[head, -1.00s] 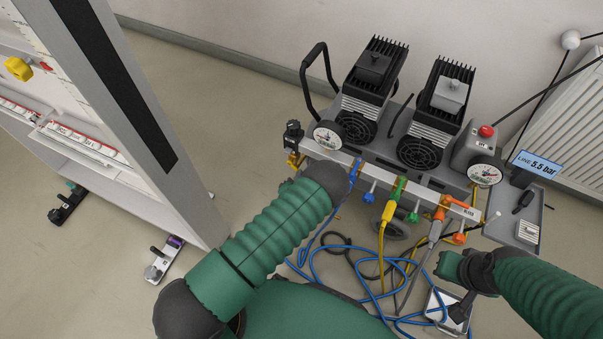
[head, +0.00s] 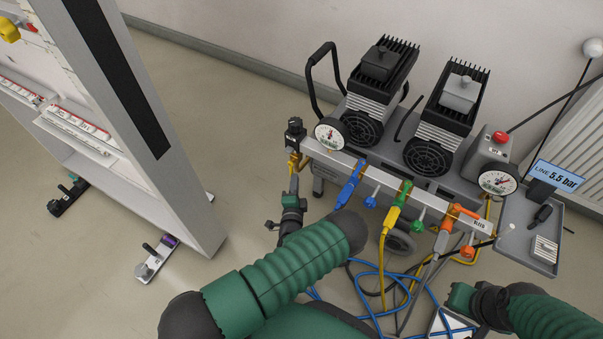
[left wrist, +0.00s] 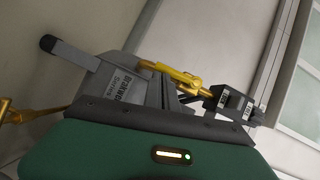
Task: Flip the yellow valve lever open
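The yellow valve lever (head: 294,163) is at the left end of the compressor's manifold bar (head: 345,164), below a small black unit (head: 295,132). My left gripper (head: 293,184) is just below the lever, pointing up at it; I cannot tell whether they touch. In the left wrist view, a slanting yellow part (left wrist: 172,74) lies just beyond my grey gripper parts and runs towards a black labelled block (left wrist: 235,103). Whether the fingers are apart or closed is unclear. My right gripper (head: 458,298) is at the lower right, away from the manifold, its fingers hard to make out.
Blue (head: 350,182), green (head: 404,191) and orange (head: 465,212) fittings sit along the bar. Blue, yellow and grey hoses hang below. A grey-framed board (head: 135,110) stands at the left. A grey tray (head: 515,235) is at the right. Bare floor lies between board and compressor.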

